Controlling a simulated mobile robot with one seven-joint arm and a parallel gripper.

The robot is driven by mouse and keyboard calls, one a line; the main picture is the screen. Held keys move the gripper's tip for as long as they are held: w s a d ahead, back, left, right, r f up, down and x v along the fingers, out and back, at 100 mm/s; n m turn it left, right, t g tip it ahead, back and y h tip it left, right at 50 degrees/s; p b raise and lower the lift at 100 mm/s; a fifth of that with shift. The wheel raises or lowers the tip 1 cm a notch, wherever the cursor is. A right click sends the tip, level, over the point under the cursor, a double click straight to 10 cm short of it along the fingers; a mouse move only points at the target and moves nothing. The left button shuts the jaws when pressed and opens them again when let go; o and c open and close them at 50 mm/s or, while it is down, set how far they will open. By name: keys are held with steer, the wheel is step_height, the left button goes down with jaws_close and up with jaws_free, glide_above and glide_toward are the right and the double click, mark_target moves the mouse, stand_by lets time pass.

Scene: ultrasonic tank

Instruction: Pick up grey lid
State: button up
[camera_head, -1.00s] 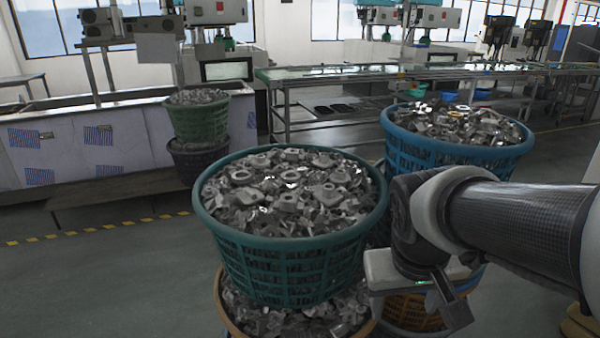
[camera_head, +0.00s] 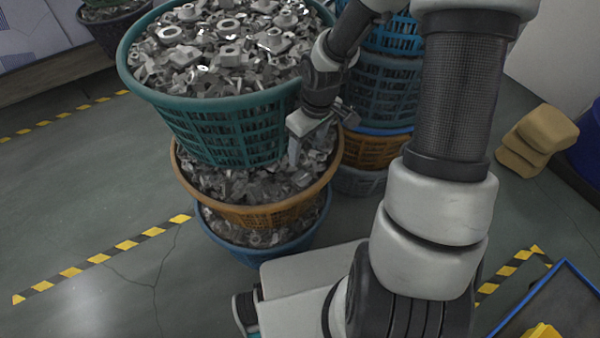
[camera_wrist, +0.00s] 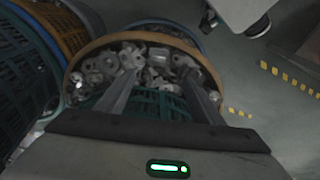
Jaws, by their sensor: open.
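Grey metal parts fill the green basket (camera_head: 190,115) at the top of the near stack and the orange basket (camera_head: 265,217) below it. I cannot tell any one grey part in them as the lid. My gripper (camera_head: 312,150) is at the right side of the green basket, near the orange basket's contents. In the wrist view its two fingers (camera_wrist: 160,76) are apart, with nothing seen held between them. They point towards the loose grey parts (camera_wrist: 155,62) inside the orange rim. Some of the parts are hidden behind the fingers and the green basket.
A blue basket (camera_head: 258,250) is at the bottom of the near stack. Yellow-brown blocks (camera_head: 537,140) lie at right. A blue-edged tray (camera_head: 560,300) is at lower right. The floor at left is clear.

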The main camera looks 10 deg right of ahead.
steer(key=b, duration=0.2)
glide_above(302, 175)
steer(key=s, duration=0.1)
step_height(302, 175, down, 8)
steer(key=shift+s+f, duration=0.15)
steer(key=shift+w+f+b, duration=0.25)
steer(key=shift+f+b, duration=0.15)
steer(key=shift+f, duration=1.05)
steer(key=shift+w+f+b, duration=0.2)
steer(key=shift+f+b, duration=0.2)
steer(key=shift+f, duration=1)
steer(key=c, duration=1.1)
